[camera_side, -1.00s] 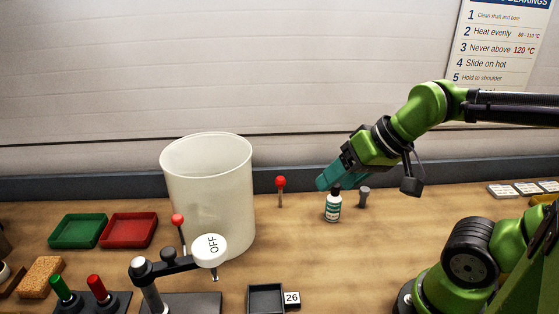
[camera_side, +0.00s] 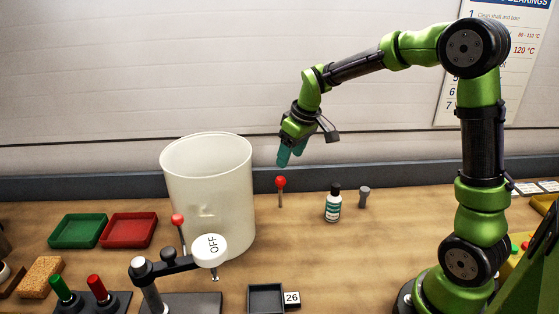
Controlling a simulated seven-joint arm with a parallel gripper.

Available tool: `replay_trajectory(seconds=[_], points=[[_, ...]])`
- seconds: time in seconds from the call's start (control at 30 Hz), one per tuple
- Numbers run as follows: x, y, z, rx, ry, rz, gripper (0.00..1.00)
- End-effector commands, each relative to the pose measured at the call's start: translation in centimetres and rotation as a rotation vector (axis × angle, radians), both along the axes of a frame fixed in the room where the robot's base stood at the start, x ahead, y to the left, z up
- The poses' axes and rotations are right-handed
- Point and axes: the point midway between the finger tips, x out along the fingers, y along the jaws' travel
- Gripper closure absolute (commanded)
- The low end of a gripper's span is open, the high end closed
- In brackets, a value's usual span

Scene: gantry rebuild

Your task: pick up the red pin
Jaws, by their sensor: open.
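A red pin (camera_side: 281,183) with a round head on a thin metal shank stands upright on the wooden bench, right of the white bucket. My gripper (camera_side: 287,160), with teal fingers, appears above the pin's head in the picture. It points down and slightly left, open and empty, with a visible gap to the head. How far apart they are in depth I cannot tell. A second red ball on a thin stem (camera_side: 178,221) stands in front of the bucket, and a red handle (camera_side: 97,287) stands beside a green one at the front left.
The white bucket (camera_side: 205,165) stands left of the pin. A small bottle (camera_side: 333,205) and a grey peg (camera_side: 364,196) stand to its right. A back wall borders the bench.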

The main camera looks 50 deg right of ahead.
Motion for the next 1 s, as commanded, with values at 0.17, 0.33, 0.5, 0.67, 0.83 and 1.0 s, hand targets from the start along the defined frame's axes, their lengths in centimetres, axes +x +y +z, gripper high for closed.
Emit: replay_trajectory(seconds=[0.17, 0.33, 0.5, 0.67, 0.83, 1.0], points=[[1.1, 0.2, -4.1, 0.003, 0.006, -0.001, 0.39], [2.1, 0.2, -7.2, 0.003, 0.004, -0.002, 0.39], [2.6, 0.2, -8.9, 0.002, 0.001, -0.003, 0.39], [2.9, 0.0, -10.0, 0.002, 0.002, -0.004, 0.39], [3.4, -0.6, -12.5, 0.003, 0.003, -0.004, 0.39], [4.0, -0.5, -14.0, 0.002, 0.001, -0.004, 0.39]])
